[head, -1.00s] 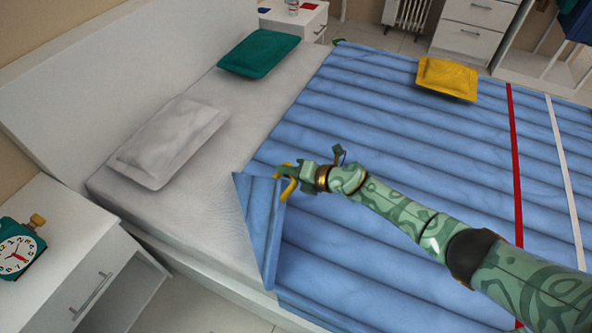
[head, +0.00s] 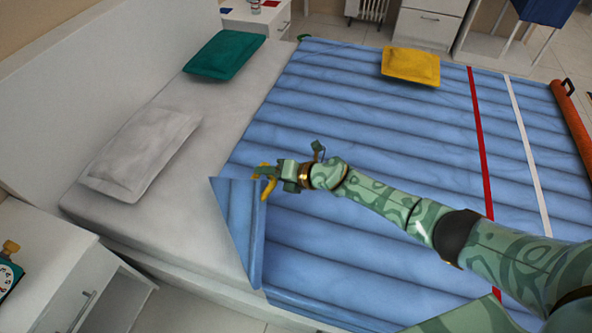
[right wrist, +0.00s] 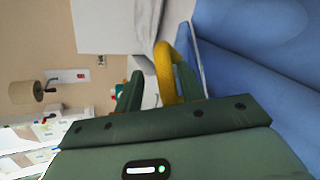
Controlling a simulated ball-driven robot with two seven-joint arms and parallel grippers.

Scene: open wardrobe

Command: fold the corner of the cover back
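The blue quilted cover (head: 350,120) lies over the bed. Its near left corner is folded back as a triangular flap (head: 238,225) beside the bare white sheet. A yellow loop (head: 268,187) sits at the flap's upper right edge; it also shows in the right wrist view (right wrist: 164,72). My right gripper (head: 262,172) is at the loop. In the right wrist view its fingers (right wrist: 152,92) stand apart, with a gap between the left finger and the loop. The loop arches around the right finger. My left gripper is out of view.
A grey pillow (head: 140,150) and a green cushion (head: 225,55) lie toward the headboard (head: 90,75). A yellow cushion (head: 410,66) lies on the cover. A nightstand (head: 50,265) with a clock (head: 8,275) stands at the near left. An orange roll (head: 573,120) is at the right.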

